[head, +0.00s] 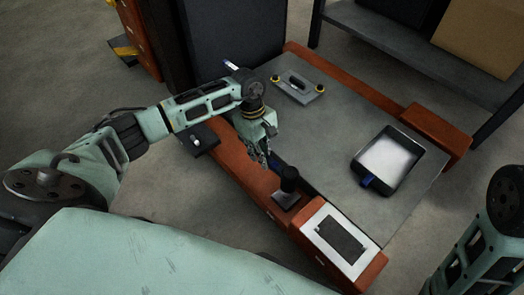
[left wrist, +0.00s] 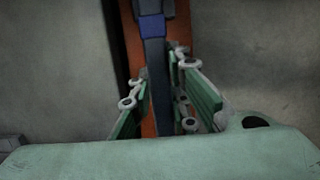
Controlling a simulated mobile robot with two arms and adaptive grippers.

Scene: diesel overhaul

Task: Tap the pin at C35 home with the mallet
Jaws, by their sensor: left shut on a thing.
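My left gripper (head: 266,154) is over the orange front edge of the workbench. It is shut on the dark blue handle of the mallet (left wrist: 156,75), which runs up between the green fingers in the left wrist view. In the head view, a black cylinder (head: 288,179), apparently the mallet's head, is just beyond the fingertips. It is over or on a small grey block (head: 287,200); I cannot tell whether they touch. A grey plate (head: 297,87) with two yellow-ringed knobs and a dark slot lies at the back. I cannot make out the pin or a C35 mark.
A dark tray (head: 388,160) with a pale inside and blue tab sits on the right of the grey bench top (head: 340,120). A white panel (head: 340,238) is at the near corner. The middle of the bench is clear. Shelving (head: 405,50) stands behind.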

